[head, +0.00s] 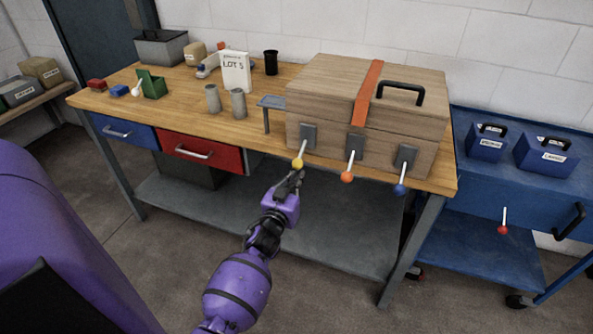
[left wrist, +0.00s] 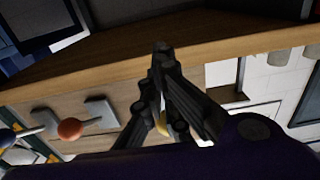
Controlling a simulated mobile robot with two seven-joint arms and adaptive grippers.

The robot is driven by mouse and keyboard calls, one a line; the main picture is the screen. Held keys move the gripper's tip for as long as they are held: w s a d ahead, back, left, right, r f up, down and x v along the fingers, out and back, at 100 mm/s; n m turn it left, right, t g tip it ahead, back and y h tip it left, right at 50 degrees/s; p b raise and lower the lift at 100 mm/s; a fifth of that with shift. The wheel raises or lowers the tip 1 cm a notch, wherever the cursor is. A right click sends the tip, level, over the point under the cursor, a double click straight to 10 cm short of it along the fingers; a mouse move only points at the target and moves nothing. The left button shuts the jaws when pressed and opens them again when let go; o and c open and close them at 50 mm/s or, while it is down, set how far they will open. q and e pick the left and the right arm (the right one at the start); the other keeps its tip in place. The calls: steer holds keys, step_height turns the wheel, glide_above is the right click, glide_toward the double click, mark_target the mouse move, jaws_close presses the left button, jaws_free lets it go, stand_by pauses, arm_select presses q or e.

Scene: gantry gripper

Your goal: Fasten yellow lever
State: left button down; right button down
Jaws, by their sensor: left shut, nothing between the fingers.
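The wooden case (head: 335,100) stands closed on the workbench. Its front has three grey latch plates with levers. The yellow lever (head: 297,163) is the leftmost, its ball hanging low and tilted slightly left. The orange lever (head: 347,177) and the blue lever (head: 399,190) also hang down to its right. My left gripper (head: 297,176) is shut and empty, just below and in front of the yellow ball; I cannot tell whether they touch. In the left wrist view the shut fingers (left wrist: 162,50) partly hide the yellow ball (left wrist: 163,126). My right gripper is out of view.
A small metal stand (head: 270,102) and two grey cylinders (head: 239,104) are left of the case. The bench edge and red drawer (head: 202,150) lie below them. A blue cart (head: 490,205) stands to the right. The space in front of the bench is free.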

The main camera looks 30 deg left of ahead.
mark_target(298, 166)
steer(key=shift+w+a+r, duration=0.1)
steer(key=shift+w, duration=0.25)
